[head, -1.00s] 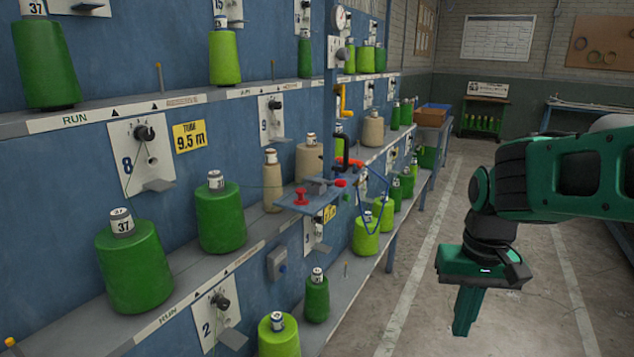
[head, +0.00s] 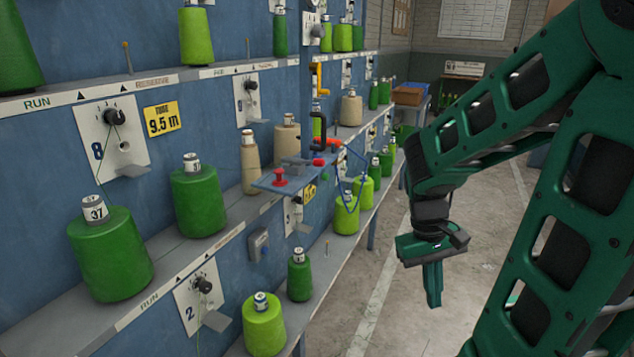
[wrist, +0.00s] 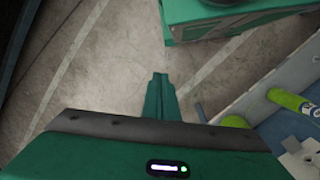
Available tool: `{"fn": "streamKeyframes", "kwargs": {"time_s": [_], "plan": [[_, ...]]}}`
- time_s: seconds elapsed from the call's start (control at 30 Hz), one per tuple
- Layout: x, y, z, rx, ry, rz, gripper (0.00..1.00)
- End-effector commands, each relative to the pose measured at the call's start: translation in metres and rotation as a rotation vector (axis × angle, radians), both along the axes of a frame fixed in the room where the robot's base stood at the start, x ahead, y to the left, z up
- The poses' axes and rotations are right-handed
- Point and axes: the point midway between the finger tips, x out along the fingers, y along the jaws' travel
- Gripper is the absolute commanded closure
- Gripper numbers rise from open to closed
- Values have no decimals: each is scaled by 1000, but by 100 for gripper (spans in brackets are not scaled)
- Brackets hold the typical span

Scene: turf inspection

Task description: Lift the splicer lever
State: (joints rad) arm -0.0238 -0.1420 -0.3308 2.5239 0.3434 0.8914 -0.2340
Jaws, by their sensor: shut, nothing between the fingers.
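The splicer stands on a small blue-grey plate (head: 285,180) that juts from the rack in the head view. I cannot tell which of these is the lever. A blue coiled line hangs at its right. My gripper (head: 433,302) points down over the aisle, right of the splicer and apart from it. Its fingers are shut and empty. The wrist view shows the shut fingertips (wrist: 160,78) above bare floor, without the splicer.
The rack's shelves hold several green and beige yarn cones, including a large green one (head: 111,255) in front. A yellow bent handle (head: 317,78) is above the splicer. Brown and blue boxes (head: 408,94) stand farther back. The aisle floor (head: 385,290) is clear beside the rack.

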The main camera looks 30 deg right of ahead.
Motion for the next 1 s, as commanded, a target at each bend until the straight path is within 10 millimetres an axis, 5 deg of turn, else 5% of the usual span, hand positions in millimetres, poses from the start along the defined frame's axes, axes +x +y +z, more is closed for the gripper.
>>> {"fn": "streamKeyframes", "kwargs": {"time_s": [0.5,1.0], "plan": [[33,-35,-55,-183,249,280,100],[69,-70,-80,-429,509,594,100]]}}
